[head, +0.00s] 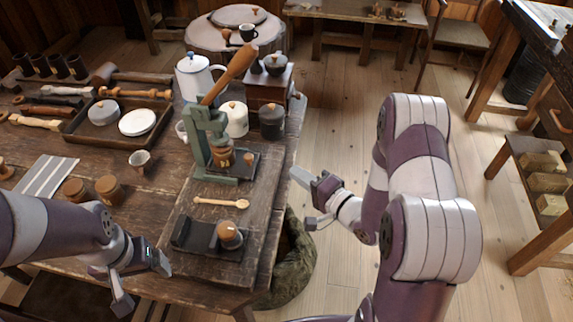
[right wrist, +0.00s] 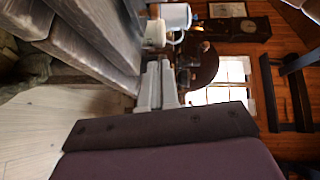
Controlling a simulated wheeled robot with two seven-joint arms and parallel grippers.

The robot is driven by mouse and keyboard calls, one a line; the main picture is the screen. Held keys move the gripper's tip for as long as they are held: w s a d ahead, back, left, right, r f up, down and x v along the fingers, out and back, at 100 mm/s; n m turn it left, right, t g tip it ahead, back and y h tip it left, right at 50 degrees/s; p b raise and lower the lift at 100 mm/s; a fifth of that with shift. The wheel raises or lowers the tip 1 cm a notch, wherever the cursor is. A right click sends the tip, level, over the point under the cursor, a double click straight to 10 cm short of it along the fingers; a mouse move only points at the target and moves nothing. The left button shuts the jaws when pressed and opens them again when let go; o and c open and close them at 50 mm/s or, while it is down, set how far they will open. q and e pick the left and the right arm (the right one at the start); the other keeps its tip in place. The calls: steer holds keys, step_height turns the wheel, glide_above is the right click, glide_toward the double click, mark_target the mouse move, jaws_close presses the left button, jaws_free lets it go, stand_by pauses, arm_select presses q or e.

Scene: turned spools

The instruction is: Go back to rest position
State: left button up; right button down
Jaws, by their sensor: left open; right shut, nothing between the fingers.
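My left gripper (head: 143,283) is open and empty at the table's front edge, low in the head view. My right gripper (head: 303,184) is shut and empty, beside the table's right edge and above the floor. Its shut fingers (right wrist: 157,86) also show in the right wrist view. Both grippers are apart from the objects on the table.
The wooden table (head: 165,215) bears a green press (head: 212,140) with a wooden lever, a wooden spoon (head: 221,202), a dark stand with a spool-like piece (head: 229,236), a tray (head: 118,122), and a white pot (head: 195,75). A basket (head: 290,260) stands under the right edge.

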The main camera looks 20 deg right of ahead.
steer(key=s+d+f+n+g+h, duration=0.4)
steer(key=s+f+g, duration=0.1)
steer(key=f, duration=0.3)
steer(key=s+d+r+n+g+h+p, duration=0.2)
steer(key=s+d+n+g+h+p, duration=0.15)
steer(key=s+d+g, duration=0.2)
steer(key=s+a+r+n+g+p, duration=0.1)
steer(key=s+a+r+n+p, duration=0.1)
steer(key=r, duration=0.7)
steer(key=s+a+r+n+g+p, duration=0.2)
steer(key=s+a+r+p, duration=0.1)
steer(key=a+r, duration=0.4)
step_height(320, 180, up, 3)
steer(key=shift+s+a+r+p, duration=0.1)
steer(key=shift+s+a+p, duration=0.15)
steer(key=shift+p, duration=0.4)
